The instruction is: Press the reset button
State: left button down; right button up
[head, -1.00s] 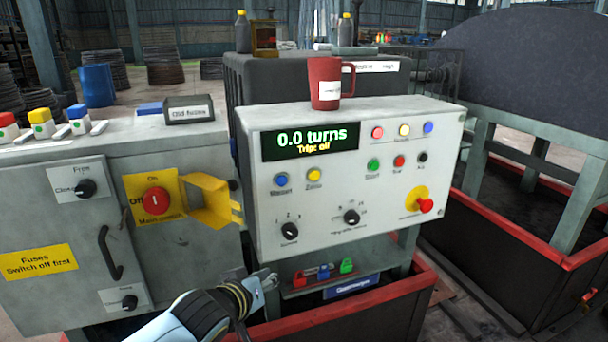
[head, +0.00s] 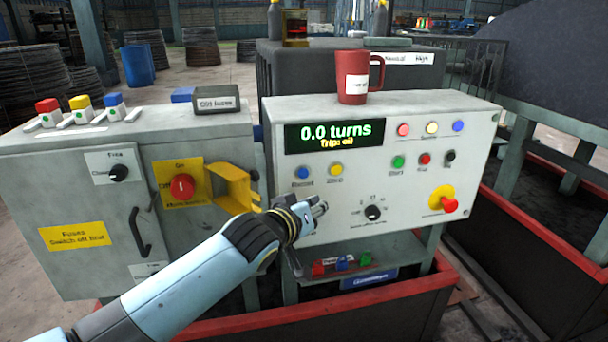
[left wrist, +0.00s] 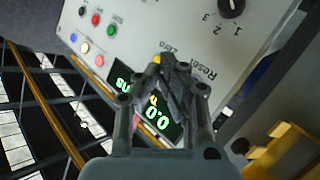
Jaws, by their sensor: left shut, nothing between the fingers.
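The blue button (head: 302,172) is on the left of the white control panel (head: 400,228), under the display; its label is blurred in the head view. The yellow button (head: 336,169) is just right of it. My left gripper (head: 321,206) is shut and empty, below these buttons in the head view, covering the left selector knob. In the left wrist view, the shut fingers (left wrist: 172,65) point at the panel beside the labels "Reset" and "Zero". I cannot tell any contact. My right gripper is out of view.
A red mug (head: 353,86) stands on the panel top. A yellow bracket (head: 234,188) juts out left of the panel, beside the red main switch (head: 181,187). A red emergency knob (head: 449,206) is at lower right.

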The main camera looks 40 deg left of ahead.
aim_at(303, 173)
pick_arm(q)
jog(key=shift+w+a+b, duration=0.6)
jog(key=shift+w+a, duration=0.75)
jog(key=shift+a, duration=0.25)
jog(key=shift+w+a+b, duration=0.55)
jog(key=shift+w+a, duration=0.8)
jog(key=shift+a, duration=0.25)
jog(key=shift+w+a, duration=0.3)
jog(key=shift+a, duration=0.05)
